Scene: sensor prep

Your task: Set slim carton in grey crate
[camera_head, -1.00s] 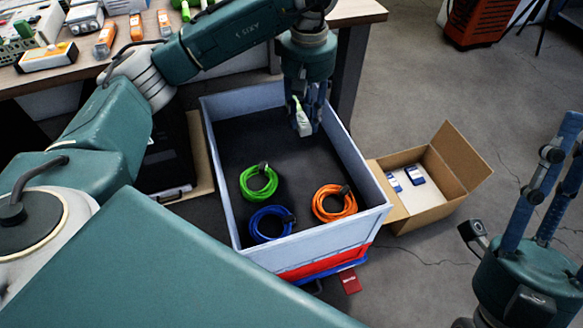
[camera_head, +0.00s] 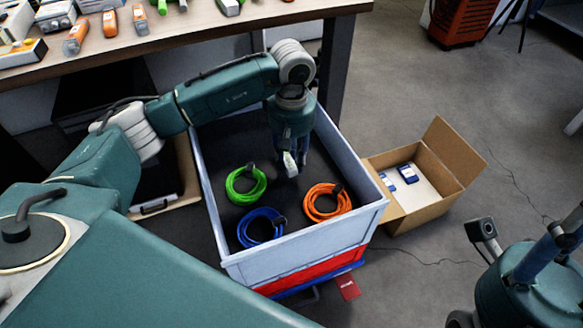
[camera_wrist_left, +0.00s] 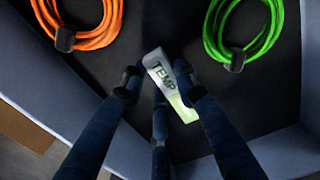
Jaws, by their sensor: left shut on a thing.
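The slim carton (camera_wrist_left: 168,82) is white with a pale green part and the letters TEMP. My left gripper (camera_wrist_left: 160,88) is shut on it, with fingers on both sides. In the head view the left gripper (camera_head: 291,158) points down inside the walls of the grey crate (camera_head: 300,245), and the carton (camera_head: 290,166) shows at its fingertips. The carton appears a little above the dark crate floor; I cannot tell whether it touches. My right gripper (camera_head: 568,232) is at the lower right, partly cut off by the picture edge, and its fingertips are not clear.
In the crate lie a green cable coil (camera_head: 245,185), a blue coil (camera_head: 261,227) and an orange coil (camera_head: 327,202). A cardboard box (camera_head: 428,205) with blue-and-white packs stands to the right. The table (camera_head: 180,40) holds several devices behind. Crate floor around the carton is clear.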

